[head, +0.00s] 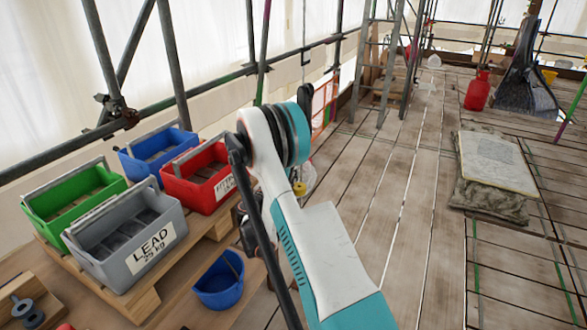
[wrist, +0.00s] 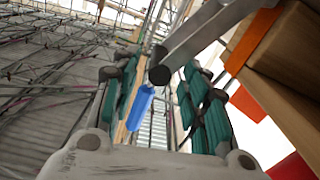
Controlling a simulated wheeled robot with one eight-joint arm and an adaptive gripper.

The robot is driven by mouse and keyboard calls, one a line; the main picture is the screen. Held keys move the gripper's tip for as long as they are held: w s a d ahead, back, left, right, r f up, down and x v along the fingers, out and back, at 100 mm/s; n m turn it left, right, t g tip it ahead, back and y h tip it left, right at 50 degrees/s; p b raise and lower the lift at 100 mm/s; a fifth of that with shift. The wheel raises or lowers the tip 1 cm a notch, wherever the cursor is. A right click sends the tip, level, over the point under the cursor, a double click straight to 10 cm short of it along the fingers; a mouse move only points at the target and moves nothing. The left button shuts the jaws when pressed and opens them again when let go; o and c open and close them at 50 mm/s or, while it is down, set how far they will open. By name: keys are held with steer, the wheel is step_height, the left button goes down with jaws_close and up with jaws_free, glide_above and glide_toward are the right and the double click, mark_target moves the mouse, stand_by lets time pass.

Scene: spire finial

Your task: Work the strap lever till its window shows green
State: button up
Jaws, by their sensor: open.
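In the wrist view my gripper (wrist: 158,78) is open, with its teal-padded fingers spread to the left and right. A grey metal bar, which looks like the strap lever (wrist: 205,32), comes in from the upper right. Its dark round end lies between the fingertips in the picture; I cannot tell whether either finger touches it. An orange strap (wrist: 252,42) wraps the wooden timber beside it. A blue piece (wrist: 140,108) shows between the fingers, and I cannot tell what it is. I see no indicator window. In the head view my arm hides most of the gripper area.
Green (head: 72,205), blue (head: 158,150), red (head: 198,178) and grey "LEAD" (head: 125,240) crates stand on a pallet at left. A blue bucket (head: 220,282) is close to my arm. A slab stack (head: 495,165) lies at right. The planks between are mostly clear.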

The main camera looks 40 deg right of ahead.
steer(key=b+x, duration=0.1)
steer(key=x, duration=0.5)
steer(key=shift+a, duration=0.1)
jaws_close()
